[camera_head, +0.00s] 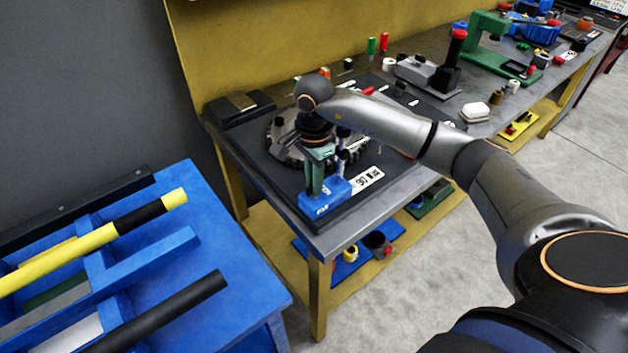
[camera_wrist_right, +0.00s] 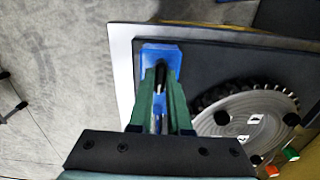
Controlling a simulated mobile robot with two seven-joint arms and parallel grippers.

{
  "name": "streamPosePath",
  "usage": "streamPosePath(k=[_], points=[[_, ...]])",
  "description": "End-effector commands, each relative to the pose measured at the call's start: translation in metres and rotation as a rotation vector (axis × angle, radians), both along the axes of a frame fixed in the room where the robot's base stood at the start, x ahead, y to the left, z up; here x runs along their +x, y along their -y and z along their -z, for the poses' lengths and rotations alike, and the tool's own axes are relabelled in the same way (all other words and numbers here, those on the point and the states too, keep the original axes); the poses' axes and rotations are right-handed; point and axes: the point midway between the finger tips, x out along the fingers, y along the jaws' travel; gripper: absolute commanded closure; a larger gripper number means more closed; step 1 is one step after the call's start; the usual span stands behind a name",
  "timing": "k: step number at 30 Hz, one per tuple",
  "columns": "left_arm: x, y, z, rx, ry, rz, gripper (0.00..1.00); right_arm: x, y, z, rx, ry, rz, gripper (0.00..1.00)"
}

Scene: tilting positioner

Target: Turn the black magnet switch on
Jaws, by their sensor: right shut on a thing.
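The blue magnet block (camera_head: 322,204) sits at the near corner of the black board on the workbench. It also shows in the right wrist view (camera_wrist_right: 160,52). My right gripper (camera_head: 316,188) points down at this block with its green fingers. In the right wrist view the fingertips (camera_wrist_right: 160,80) are shut on the black magnet switch (camera_wrist_right: 160,77), a small dark piece at the block. The fingers hide most of the switch, so its angle cannot be told. My left gripper is in neither view.
A round toothed metal table (camera_head: 285,150) stands right behind the gripper; it also shows in the right wrist view (camera_wrist_right: 245,125). A white label (camera_head: 367,179) lies beside the block. A blue rack (camera_head: 165,250) with yellow and black bars stands at the left.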

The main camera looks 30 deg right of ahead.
Motion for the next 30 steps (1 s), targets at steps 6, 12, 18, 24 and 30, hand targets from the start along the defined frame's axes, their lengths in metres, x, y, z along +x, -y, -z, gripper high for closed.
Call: streamPosePath(k=[6, 12, 18, 24, 30], points=[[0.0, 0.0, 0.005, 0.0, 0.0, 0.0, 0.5, 0.0, 0.0, 0.0, 0.001, 0.002, 0.113, 1.0], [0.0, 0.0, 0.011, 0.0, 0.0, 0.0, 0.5, 0.001, 0.0, 0.001, 0.0, 0.003, 0.285, 1.0], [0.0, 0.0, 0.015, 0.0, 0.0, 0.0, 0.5, 0.0, 0.0, 0.001, 0.0, 0.002, 0.475, 1.0], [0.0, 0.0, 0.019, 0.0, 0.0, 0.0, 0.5, 0.001, 0.0, 0.0, 0.001, 0.003, 0.664, 1.0], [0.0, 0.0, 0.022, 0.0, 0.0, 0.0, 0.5, 0.0, 0.0, 0.0, 0.001, 0.002, 0.854, 1.0]])
